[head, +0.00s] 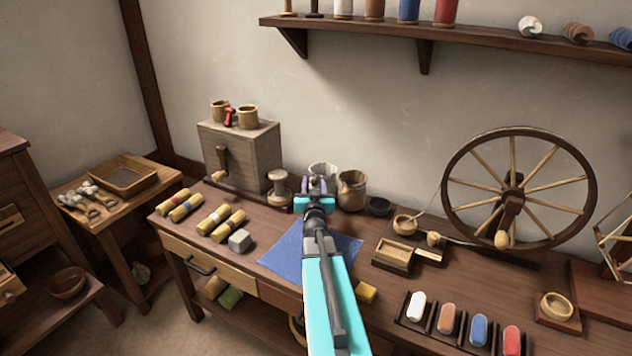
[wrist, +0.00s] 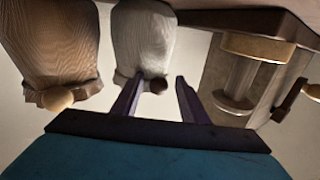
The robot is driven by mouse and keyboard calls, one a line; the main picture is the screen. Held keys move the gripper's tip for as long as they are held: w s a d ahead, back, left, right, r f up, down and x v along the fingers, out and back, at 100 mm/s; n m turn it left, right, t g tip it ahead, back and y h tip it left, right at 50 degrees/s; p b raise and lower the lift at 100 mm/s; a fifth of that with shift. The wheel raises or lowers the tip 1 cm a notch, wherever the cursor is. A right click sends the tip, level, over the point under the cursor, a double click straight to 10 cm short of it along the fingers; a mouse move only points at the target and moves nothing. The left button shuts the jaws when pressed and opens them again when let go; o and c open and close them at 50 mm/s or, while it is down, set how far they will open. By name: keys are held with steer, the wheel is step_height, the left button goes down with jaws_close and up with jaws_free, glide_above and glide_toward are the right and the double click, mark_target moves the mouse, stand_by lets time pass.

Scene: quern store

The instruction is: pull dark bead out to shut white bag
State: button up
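The white bag (head: 322,170) stands at the back of the workbench, partly hidden behind my gripper (head: 317,186). In the wrist view, which looks upside down, the white bag (wrist: 144,38) hangs at the top centre. Its dark bead (wrist: 158,86) sits at the bag's mouth. My gripper (wrist: 160,80) is open, with one purple finger on each side of the bead. The bead appears between the fingertips, nearer the left one; I cannot tell whether either touches it. In the head view the bead is too small to make out.
A brown bag (head: 351,191) with a light bead (wrist: 57,98) stands close beside the white one. A wooden spool (head: 279,188) and a cranked quern box (head: 239,155) are on the other side. A dark bowl (head: 379,206) and spinning wheel (head: 515,190) are to the right.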

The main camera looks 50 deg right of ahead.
steer(key=shift+w+d, duration=0.25)
steer(key=shift+c, duration=0.5)
jaws_close()
steer(key=shift+s, duration=0.15)
